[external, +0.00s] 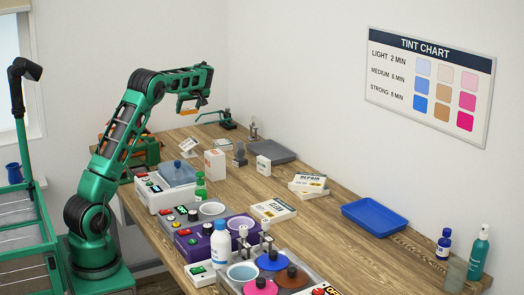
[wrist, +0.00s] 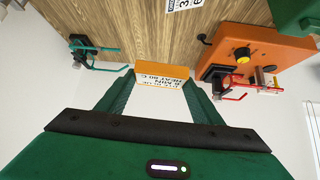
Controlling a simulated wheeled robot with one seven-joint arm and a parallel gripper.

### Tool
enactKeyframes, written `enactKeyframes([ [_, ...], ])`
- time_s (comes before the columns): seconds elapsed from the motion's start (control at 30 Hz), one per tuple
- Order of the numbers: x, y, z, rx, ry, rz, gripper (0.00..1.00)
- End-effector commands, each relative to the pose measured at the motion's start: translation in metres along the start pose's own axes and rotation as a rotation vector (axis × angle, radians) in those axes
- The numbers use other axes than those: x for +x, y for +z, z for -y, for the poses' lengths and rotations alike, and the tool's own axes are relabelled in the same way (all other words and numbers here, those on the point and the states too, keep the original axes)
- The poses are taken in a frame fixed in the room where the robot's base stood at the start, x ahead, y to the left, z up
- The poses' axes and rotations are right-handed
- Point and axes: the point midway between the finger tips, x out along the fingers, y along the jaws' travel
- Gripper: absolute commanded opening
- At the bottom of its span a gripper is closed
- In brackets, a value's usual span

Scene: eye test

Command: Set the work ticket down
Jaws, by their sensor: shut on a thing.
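The work ticket, a small card with an orange edge and a white face with black print, is between the two green fingers of my gripper (wrist: 160,84) in the wrist view; its white face (wrist: 163,80) appears upside down. The print is too small to read fully. In the external view my gripper (external: 190,101) points down above the far end of the wooden workbench (external: 335,205), apart from the surface. An orange sliver of the ticket shows at the fingers.
An orange device with a yellow knob (wrist: 257,50) stands right of the ticket in the wrist view. A green clamp-like stand (wrist: 92,50) is at left. The bench carries a grey tray (external: 268,150), a blue tray (external: 374,216), bottles and boxes.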

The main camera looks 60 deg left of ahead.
Motion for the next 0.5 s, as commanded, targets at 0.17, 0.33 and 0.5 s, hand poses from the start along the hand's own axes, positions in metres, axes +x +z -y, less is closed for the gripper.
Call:
enactKeyframes([
  [0.17,0.027,-0.024,0.017,-0.033,-0.037,-0.007,0.35],
  [0.33,0.045,-0.04,0.03,-0.054,-0.061,-0.012,0.35],
  [0.5,0.061,-0.031,0.033,-0.056,-0.067,-0.011,0.35],
])
